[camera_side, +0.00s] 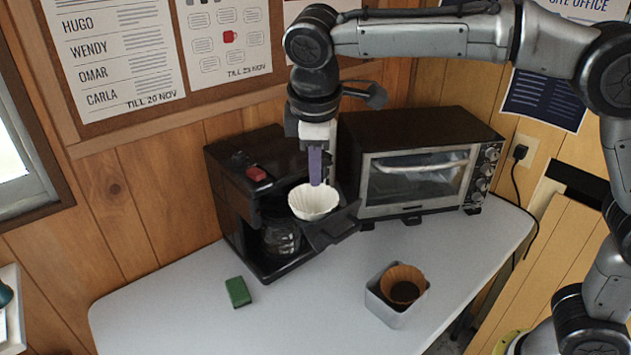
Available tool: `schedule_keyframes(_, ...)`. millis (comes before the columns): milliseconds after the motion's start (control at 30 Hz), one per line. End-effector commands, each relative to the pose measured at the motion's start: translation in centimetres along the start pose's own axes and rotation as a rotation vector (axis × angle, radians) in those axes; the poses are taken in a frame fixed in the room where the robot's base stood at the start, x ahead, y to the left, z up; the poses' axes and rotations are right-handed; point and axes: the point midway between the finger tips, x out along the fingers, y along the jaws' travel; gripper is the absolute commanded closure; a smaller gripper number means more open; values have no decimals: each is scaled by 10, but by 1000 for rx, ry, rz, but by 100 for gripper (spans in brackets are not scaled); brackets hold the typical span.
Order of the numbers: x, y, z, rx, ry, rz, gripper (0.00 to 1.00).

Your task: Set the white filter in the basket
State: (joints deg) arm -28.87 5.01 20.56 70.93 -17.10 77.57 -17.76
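The white filter (314,202) is a fluted paper cup, upright at the front of the black coffee maker (235,195). My gripper (317,180) points down with its fingertips at the filter's back rim. The fingers look close together, but I cannot tell whether they pinch the rim. The black basket (332,228) is swung out from the coffee maker, just below and right of the filter. The filter hides part of it, and I cannot tell whether the filter touches it. A glass carafe (282,238) stands in the machine below.
A toaster oven (415,172) stands close to the right of my gripper. A grey bin (390,312) holding a brown filter with dark grounds (404,287) is at the front right. A green block (238,292) lies at the front left. The white table (290,320) is clear between them.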

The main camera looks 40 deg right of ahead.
Motion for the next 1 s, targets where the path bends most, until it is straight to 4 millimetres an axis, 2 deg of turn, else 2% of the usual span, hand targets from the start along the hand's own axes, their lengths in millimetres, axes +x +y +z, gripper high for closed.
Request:
schedule_keyframes(267, -7, 0, 0, 0, 0, 0, 85)
schedule_keyframes(367, -10, 2, 10, 23, 8, -3, 85)
schedule_keyframes(433, -14, 6, 26, 62, 24, -9, 85)
schedule_keyframes(567, -23, 8, 78, 193, 71, -29, 85)
schedule_keyframes(667, -26, 1, 124, 320, 117, -45, 85)
schedule_keyframes(800, -23, -21, 183, 500, 182, -61, 85)
schedule_keyframes(900, -14, -42, 220, 627, 227, -67, 85)
schedule_keyframes(1000, -3, -64, 248, 740, 268, -71, 85)
